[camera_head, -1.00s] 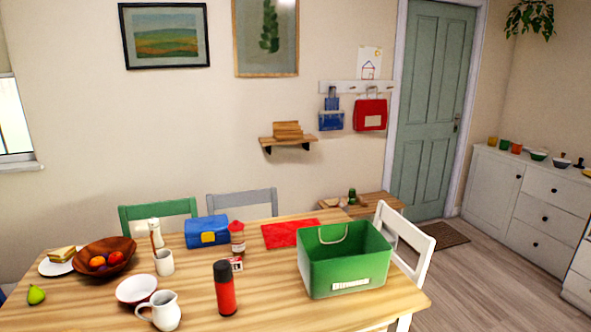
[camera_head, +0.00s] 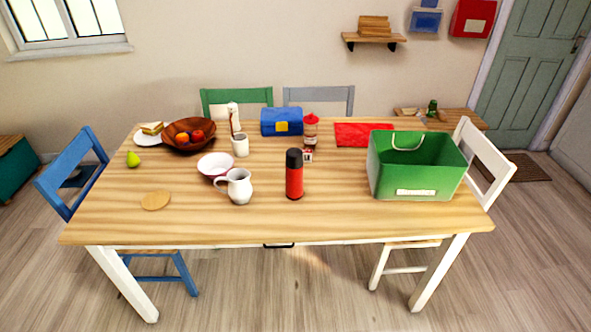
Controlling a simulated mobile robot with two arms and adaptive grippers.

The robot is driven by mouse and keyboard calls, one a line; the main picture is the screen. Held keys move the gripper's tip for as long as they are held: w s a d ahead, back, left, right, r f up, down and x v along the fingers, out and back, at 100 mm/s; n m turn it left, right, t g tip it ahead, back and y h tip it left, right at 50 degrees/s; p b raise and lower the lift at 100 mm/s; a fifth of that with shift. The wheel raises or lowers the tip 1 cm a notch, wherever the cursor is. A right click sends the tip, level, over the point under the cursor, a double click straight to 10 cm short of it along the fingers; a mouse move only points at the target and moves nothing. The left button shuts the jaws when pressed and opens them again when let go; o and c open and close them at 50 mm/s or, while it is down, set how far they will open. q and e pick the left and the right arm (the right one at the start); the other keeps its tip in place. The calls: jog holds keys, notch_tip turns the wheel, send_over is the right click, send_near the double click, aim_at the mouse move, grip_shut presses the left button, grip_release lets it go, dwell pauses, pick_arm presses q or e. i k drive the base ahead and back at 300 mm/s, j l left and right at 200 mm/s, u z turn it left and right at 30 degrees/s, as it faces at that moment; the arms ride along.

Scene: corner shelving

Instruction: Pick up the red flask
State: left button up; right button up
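The red flask (camera_head: 294,180) has a black cap and stands upright near the middle of the wooden table (camera_head: 330,220), towards the front edge. A white jug (camera_head: 238,187) stands to its left, and the green crate (camera_head: 417,170) stands to its right with a gap between. A small red and white item (camera_head: 307,156) lies behind it. Neither of my grippers is in view.
A white bowl (camera_head: 215,165), white mug (camera_head: 240,145), blue lunchbox (camera_head: 281,121), red-topped bottle (camera_head: 311,132), red cloth (camera_head: 362,134) and fruit bowl (camera_head: 189,135) are on the table. A round coaster (camera_head: 156,200) lies front left. The table front around the flask is clear. Chairs stand around it.

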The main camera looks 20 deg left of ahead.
aim_at(294, 179)
jog(key=i+l+u, duration=0.65)
jog(key=i+l, duration=0.4)
